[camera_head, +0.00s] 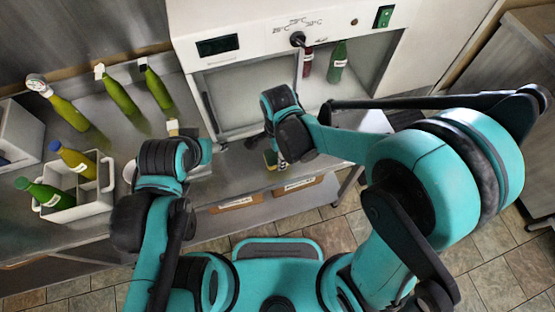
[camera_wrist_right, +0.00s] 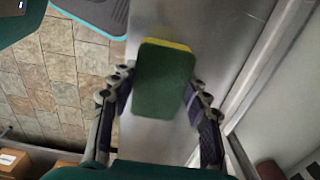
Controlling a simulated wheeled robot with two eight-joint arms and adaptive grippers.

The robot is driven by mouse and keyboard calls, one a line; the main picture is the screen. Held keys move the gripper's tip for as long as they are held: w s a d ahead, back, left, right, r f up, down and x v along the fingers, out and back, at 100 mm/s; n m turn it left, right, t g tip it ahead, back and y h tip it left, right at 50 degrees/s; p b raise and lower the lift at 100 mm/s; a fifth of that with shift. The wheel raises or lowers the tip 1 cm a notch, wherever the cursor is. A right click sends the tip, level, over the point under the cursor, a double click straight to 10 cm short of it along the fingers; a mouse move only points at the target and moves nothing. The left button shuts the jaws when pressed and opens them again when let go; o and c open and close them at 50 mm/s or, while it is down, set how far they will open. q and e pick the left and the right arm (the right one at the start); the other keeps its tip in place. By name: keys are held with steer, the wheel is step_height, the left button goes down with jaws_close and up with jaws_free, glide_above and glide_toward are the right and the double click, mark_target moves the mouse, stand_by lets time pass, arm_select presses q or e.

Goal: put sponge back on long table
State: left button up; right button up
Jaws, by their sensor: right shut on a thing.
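The sponge (camera_wrist_right: 165,80), green with a yellow layer, sits between the two fingers of my right gripper (camera_wrist_right: 158,92) in the right wrist view. The gripper is shut on it. In the head view a small green and yellow part of the sponge (camera_head: 270,159) shows beside my right gripper (camera_head: 277,158), over the front part of the long metal table (camera_head: 237,183). Whether the sponge touches the table top I cannot tell. My left gripper (camera_head: 203,165) is over the table farther left, mostly hidden by its own wrist, so its fingers cannot be made out.
A white cabinet (camera_head: 255,47) with an open front stands at the back, with a red bottle (camera_head: 308,62) and a green bottle (camera_head: 338,62) inside. Several bottles and a white crate (camera_head: 88,205) occupy the table's left. Bare metal shows in front of the cabinet.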

steer(key=shift+w+a+f, duration=0.1)
steer(key=shift+w+f, duration=0.35)
steer(key=shift+w, duration=0.15)
step_height(320, 180, down, 3)
steer(key=shift+f+b, duration=0.15)
steer(key=shift+b, duration=0.65)
steer(key=shift+f, duration=0.3)
steer(key=shift+f, duration=0.15)
steer(key=o, duration=1.1)
